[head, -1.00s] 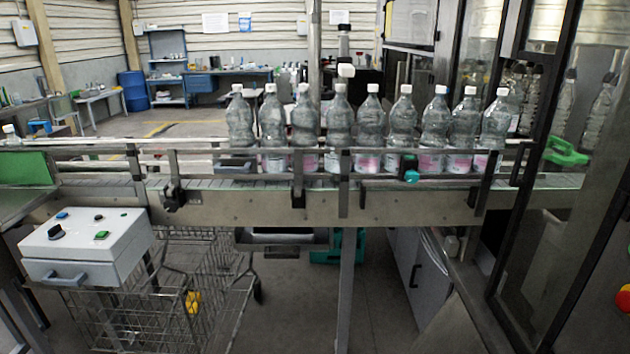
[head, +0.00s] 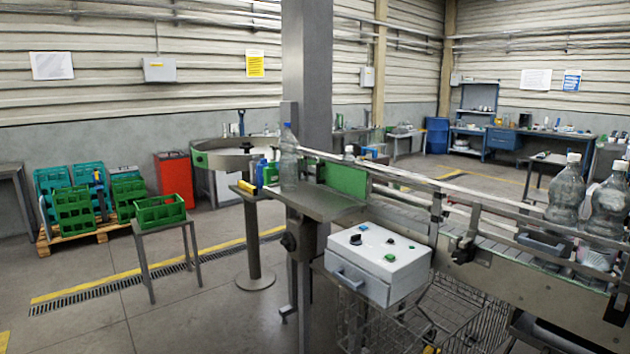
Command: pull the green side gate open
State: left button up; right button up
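A green panel (head: 344,181), which looks like the side gate, stands upright along the edge of a grey metal side table (head: 318,205) at the left end of the conveyor. I cannot tell from here whether it is open or shut. A clear bottle (head: 289,165) stands on the side table to the left of the panel. Neither of my grippers is in view.
A white control box (head: 378,255) with a drawer handle sits in front of the conveyor (head: 490,240), above a wire cart (head: 470,315). Clear bottles (head: 565,195) stand on the belt at right. A green crate (head: 160,209) rests on a stand. The floor at left is largely open.

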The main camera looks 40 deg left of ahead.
aim_at(352, 181)
jog(key=u, duration=1.3)
jog(key=i, duration=0.2)
jog(key=j+z, duration=0.05)
